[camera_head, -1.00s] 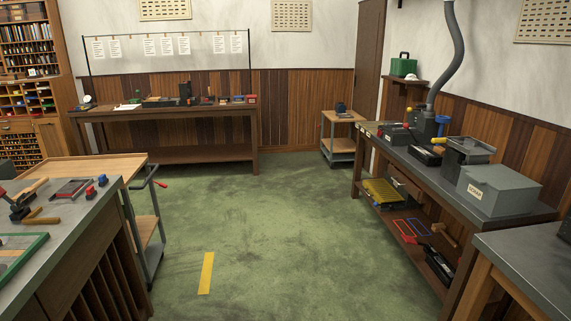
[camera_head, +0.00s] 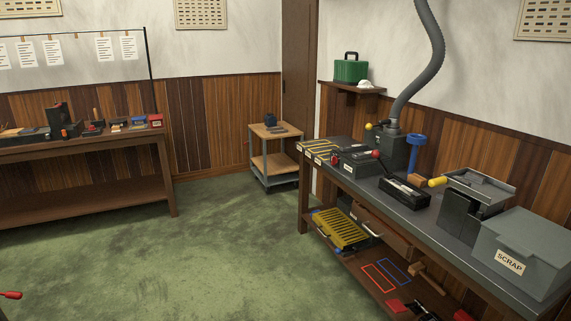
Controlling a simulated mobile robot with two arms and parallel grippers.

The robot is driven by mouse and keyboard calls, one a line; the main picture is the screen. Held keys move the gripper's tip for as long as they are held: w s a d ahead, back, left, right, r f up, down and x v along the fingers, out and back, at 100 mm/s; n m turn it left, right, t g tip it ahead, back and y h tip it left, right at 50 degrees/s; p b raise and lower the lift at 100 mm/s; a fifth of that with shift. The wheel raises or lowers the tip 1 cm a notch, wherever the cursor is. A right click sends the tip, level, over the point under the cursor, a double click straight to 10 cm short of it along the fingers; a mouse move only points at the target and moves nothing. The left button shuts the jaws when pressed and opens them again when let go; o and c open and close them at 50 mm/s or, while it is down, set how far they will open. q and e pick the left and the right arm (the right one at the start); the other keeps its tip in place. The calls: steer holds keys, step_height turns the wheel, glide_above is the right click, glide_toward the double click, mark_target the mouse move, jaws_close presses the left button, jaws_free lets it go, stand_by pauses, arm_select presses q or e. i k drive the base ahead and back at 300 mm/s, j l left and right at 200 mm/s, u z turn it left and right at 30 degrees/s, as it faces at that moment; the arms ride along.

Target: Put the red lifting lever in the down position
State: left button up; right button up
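A red-tipped lever (camera_head: 11,295) pokes in at the lower left edge; the trolley it sits beside in the earlier view is out of frame. A red ball knob (camera_head: 376,153) shows above a dark box-like device (camera_head: 356,164) on the right workbench; its stem is too small to make out. I cannot tell which of these is the lifting lever, nor whether it is up or down. Neither of my grippers is in view.
A small trolley (camera_head: 274,155) stands at the back. Another bench (camera_head: 90,150) is at left. The green floor (camera_head: 190,265) between is clear.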

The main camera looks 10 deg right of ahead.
mark_target(376, 155)
steer(key=i+z, duration=0.15)
steer(key=i, duration=0.35)
steer(key=i+z, duration=0.15)
steer(key=i, duration=0.4)
steer(key=i+j+z, duration=0.2)
steer(key=i, duration=0.3)
steer(key=i+z, duration=0.15)
steer(key=i, duration=0.4)
